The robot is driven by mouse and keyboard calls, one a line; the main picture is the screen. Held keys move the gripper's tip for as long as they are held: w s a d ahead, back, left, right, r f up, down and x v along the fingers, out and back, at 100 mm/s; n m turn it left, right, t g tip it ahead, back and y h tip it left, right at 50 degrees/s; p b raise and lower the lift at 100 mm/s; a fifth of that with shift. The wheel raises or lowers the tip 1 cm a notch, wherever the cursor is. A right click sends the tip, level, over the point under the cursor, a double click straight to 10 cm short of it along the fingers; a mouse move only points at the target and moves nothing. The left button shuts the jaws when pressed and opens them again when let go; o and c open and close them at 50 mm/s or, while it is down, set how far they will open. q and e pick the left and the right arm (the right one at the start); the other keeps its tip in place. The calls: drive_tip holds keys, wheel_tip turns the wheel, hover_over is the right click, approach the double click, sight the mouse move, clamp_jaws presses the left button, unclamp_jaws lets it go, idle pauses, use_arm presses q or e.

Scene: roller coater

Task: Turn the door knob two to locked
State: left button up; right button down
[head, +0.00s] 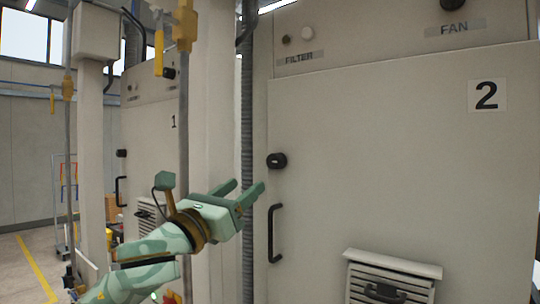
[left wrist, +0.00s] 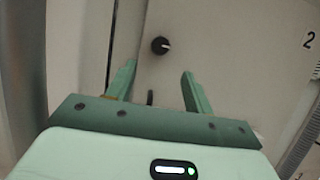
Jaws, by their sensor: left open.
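The door marked 2 (head: 400,150) fills the right of the head view and looks closed. Its black round knob (head: 277,160) sits near the door's left edge, above a black bar handle (head: 275,233). My left gripper (head: 250,189) is open and empty, below and left of the knob in the head view, apart from it. In the left wrist view the knob (left wrist: 160,45) shows beyond and above the two fingertips (left wrist: 158,68), with a pale mark on its right side. My right gripper is not in view.
A ribbed grey conduit (head: 248,100) runs vertically left of door 2. A vented box (head: 392,278) sticks out low on the door. A second cabinet marked 1 (head: 150,140), with its own knob (head: 122,153), stands at the left behind pipes with yellow valves.

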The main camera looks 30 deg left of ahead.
sight(272, 165)
use_arm(q)
drive_tip(key=p+x, duration=0.3)
drive_tip(key=x, duration=0.6)
drive_tip(key=shift+w+d+r, duration=0.1)
drive_tip(key=shift+w, duration=0.1)
drive_tip(key=shift+w+r, duration=0.1)
drive_tip(key=shift+w, duration=0.5)
drive_tip(key=c, duration=1)
